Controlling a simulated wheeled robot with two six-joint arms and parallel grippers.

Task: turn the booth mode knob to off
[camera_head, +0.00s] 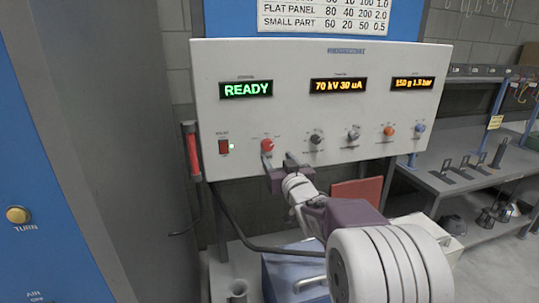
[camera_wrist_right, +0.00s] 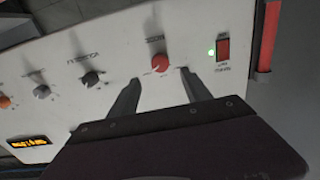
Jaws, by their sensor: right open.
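The control panel (camera_head: 300,105) is a white box with a row of knobs along its lower part. The red knob (camera_head: 267,146), which seems to be the mode knob, is second from the left, beside the lit rocker switch; its small label is unreadable. It also shows in the right wrist view (camera_wrist_right: 161,62), just beyond the fingertips. My right gripper (camera_head: 278,158) is open in front of the panel, just below and right of the red knob in the head view. In the wrist view its two fingers (camera_wrist_right: 160,76) point toward either side of the knob, with nothing held. My left gripper is out of view.
A red rocker switch (camera_head: 224,147) with a green light is left of the knob. Dark, grey, orange and blue knobs continue rightward. A green READY display (camera_head: 246,89) is above. A red-handled bar (camera_head: 193,152) hangs at the panel's left edge. A grey shelf (camera_head: 450,180) stands at right.

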